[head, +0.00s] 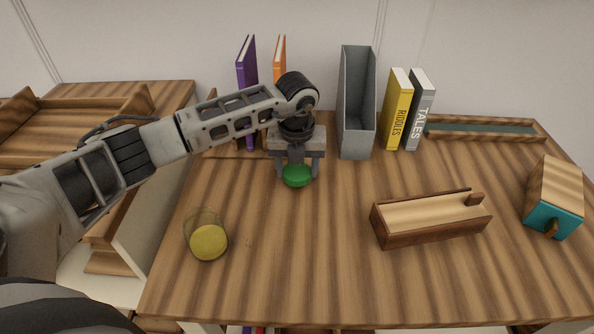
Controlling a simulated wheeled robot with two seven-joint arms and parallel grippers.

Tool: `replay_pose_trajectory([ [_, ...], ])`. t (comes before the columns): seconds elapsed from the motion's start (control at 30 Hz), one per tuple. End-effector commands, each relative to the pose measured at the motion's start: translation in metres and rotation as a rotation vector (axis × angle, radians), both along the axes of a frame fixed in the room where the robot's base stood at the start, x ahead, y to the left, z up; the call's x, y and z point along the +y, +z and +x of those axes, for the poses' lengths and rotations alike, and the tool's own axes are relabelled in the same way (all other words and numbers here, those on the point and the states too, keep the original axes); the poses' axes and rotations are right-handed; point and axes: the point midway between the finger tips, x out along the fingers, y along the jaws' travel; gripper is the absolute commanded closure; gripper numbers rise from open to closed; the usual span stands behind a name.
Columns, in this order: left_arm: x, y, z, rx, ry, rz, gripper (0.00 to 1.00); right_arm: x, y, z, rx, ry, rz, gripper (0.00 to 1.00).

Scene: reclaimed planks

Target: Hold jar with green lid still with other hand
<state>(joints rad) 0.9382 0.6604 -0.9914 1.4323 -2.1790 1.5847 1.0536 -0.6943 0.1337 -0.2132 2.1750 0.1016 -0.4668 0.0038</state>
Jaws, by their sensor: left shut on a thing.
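My left gripper (297,172) reaches over the far middle of the table, pointing down. It is shut on a round green lid (297,178) between its fingers. No jar body shows under the lid. No lid shows on this jar. My right gripper is not in view.
A grey file holder (356,105), a yellow book (397,110) and a grey book (419,112) stand at the back. A wooden box (430,222) lies at centre right, a teal-fronted box (552,200) at the far right. The wooden table (290,270) is clear at the front middle.

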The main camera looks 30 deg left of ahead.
Motion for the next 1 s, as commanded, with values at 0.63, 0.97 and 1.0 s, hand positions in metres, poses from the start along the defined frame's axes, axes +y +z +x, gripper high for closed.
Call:
replay_pose_trajectory([
  [0.63, -0.096, 0.103, -0.057, -0.003, -0.006, -0.001, 0.64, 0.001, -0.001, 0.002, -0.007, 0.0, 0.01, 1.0],
  [0.97, -0.12, 0.116, -0.072, -0.001, 0.0, 0.0, 0.64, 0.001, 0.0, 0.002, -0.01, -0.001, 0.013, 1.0],
  [1.0, -0.12, 0.116, -0.073, -0.001, 0.0, 0.0, 0.64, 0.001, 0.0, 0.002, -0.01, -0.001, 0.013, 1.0],
])
